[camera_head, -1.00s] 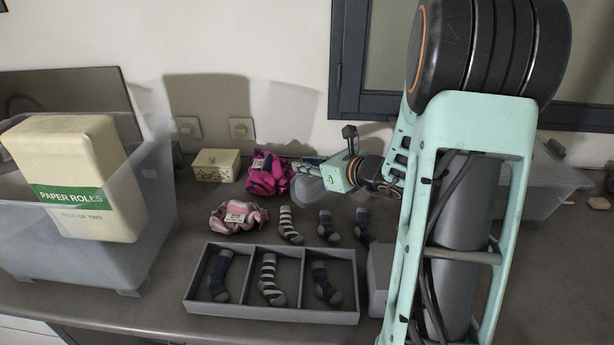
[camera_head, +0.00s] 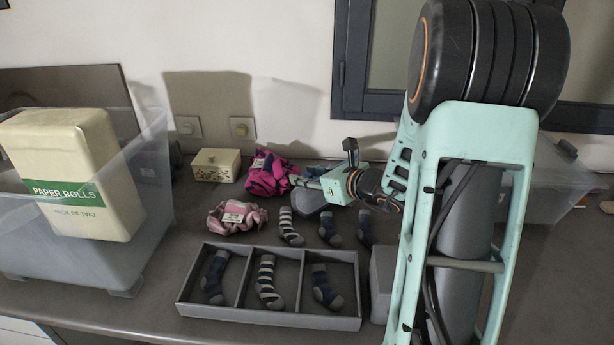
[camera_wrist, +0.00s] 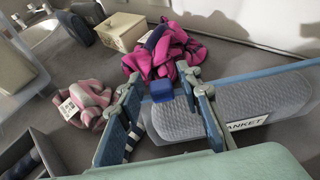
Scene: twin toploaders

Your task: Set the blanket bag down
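The blanket bag (camera_wrist: 262,96) is a clear bag with blue edging, a grey textured blanket inside and a white label of which "ANKET" shows. In the head view the bag (camera_head: 308,203) is at the counter behind the socks, partly hidden by my gripper (camera_head: 318,184). In the wrist view my gripper (camera_wrist: 163,82) has its two fingers apart, over the bag's left part. A small blue block (camera_wrist: 161,90) on the bag shows between the fingers, with gaps either side. The bag looks flat on the counter, though its underside is hidden.
A magenta striped garment (camera_head: 268,175) and a cream box (camera_head: 216,165) stand behind. A pink garment (camera_head: 237,216), loose socks (camera_head: 290,228) and a grey three-part tray (camera_head: 270,318) are in front. A clear bin (camera_head: 40,255) with a paper-rolls pack is left.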

